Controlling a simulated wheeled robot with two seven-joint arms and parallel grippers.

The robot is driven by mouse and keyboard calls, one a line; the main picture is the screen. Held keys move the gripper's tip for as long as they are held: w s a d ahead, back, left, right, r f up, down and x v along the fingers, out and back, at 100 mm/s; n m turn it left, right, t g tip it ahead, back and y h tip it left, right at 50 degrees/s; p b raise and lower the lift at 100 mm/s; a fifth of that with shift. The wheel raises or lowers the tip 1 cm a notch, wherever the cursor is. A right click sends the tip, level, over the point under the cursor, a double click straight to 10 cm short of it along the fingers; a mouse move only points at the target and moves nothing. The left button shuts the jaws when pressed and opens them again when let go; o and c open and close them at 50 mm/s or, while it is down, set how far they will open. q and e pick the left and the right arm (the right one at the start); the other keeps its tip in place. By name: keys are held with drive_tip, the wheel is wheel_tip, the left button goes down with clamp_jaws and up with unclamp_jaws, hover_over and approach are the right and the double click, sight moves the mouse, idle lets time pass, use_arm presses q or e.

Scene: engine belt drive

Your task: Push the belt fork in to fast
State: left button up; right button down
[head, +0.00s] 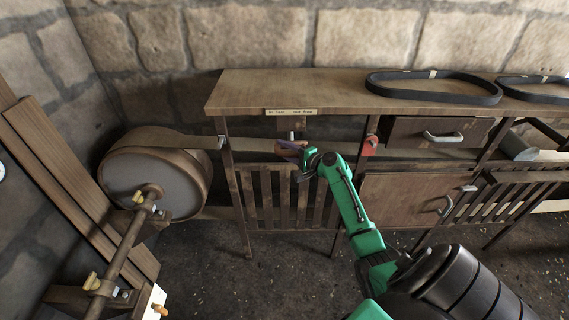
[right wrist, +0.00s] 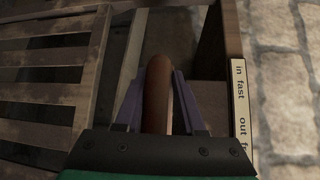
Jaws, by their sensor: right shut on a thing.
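The belt fork shows as a brown rounded handle (right wrist: 157,88) in the right wrist view, between the two fingers of my right gripper (right wrist: 158,102). In the head view my right gripper (head: 299,160) is at the handle, below the front edge of the bench, and hides part of it. The gripper is shut on the handle. A label (head: 291,111) on the bench edge stands above it; in the right wrist view the label reads "in fast" and "out fr...", the rest cut off. How far in the fork sits cannot be told. My left gripper is not in view.
A flat belt (head: 240,145) runs from a large drum (head: 155,178) at left along under the bench top (head: 300,88). A slatted guard (head: 265,195) stands below. A red block (head: 369,145) is to the right. Black belt loops (head: 433,98) lie on top.

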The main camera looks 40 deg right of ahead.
drive_tip(key=shift+s+f, duration=0.15)
drive_tip(key=shift+f, duration=0.25)
drive_tip(key=shift+a, duration=0.1)
drive_tip(key=c, duration=0.7)
unclamp_jaws()
drive_tip(key=shift+r, duration=0.2)
drive_tip(key=s, duration=0.4)
drive_tip(key=s+d+r+b, duration=0.1)
drive_tip(key=s, duration=0.4)
drive_tip(key=s+d+r, duration=0.1)
drive_tip(key=s, duration=0.4)
drive_tip(key=shift+d+b, duration=0.15)
drive_tip(key=shift+b, duration=0.2)
